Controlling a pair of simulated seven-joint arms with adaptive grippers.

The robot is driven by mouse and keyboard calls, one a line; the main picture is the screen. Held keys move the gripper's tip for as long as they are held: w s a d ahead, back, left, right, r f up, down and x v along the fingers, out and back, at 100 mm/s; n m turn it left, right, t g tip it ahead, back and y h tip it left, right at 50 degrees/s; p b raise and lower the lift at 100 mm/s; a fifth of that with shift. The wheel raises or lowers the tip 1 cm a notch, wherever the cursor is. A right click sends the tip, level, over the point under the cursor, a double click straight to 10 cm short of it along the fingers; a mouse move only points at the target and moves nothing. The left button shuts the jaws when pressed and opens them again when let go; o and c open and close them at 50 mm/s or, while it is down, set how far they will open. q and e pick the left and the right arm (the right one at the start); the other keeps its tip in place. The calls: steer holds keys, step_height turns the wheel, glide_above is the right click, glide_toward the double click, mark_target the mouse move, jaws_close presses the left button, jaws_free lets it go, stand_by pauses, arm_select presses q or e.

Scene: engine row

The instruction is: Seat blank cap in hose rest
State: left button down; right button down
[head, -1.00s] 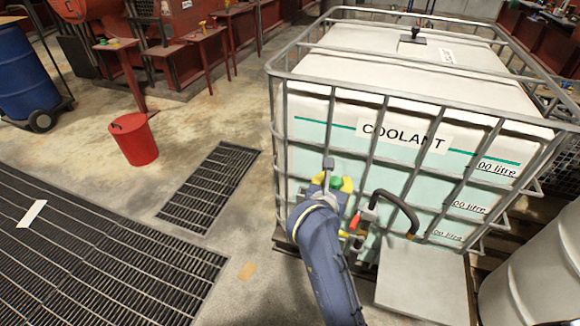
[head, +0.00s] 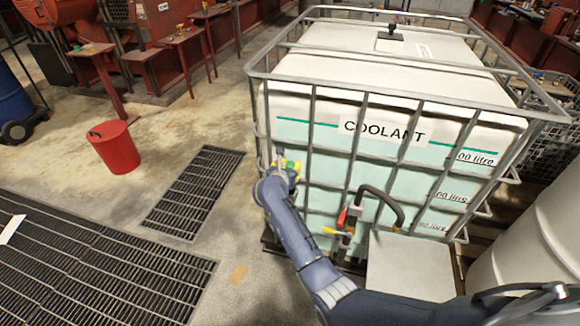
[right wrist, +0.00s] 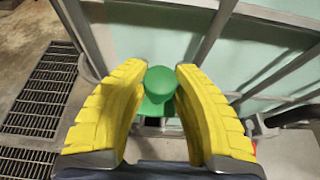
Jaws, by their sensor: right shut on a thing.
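My right gripper (head: 287,166) is at the left end of the coolant tank's front, close to the cage bars. In the right wrist view its two yellow fingers (right wrist: 160,95) are closed on the green blank cap (right wrist: 166,88). The cap has a round top and a wider lower part between the fingers. Only a bit of green shows in the head view. I cannot make out a hose rest for certain; the area beyond the cap is partly hidden by the fingers. My left gripper is not in view.
The white coolant tank (head: 340,158) stands in a metal cage (head: 360,93). A black hose (head: 394,203) curves beside a valve with a yellow lever (head: 337,232) and a red handle (head: 342,217). A red bucket (head: 113,148) and floor grates (head: 195,190) lie to the left.

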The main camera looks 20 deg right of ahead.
steer(key=shift+f, duration=0.2)
stand_by(0.4)
steer(key=shift+f, duration=4.3)
steer(key=shift+f, duration=0.1)
steer(key=c, duration=1)
jaws_free()
step_height(320, 180, up, 10)
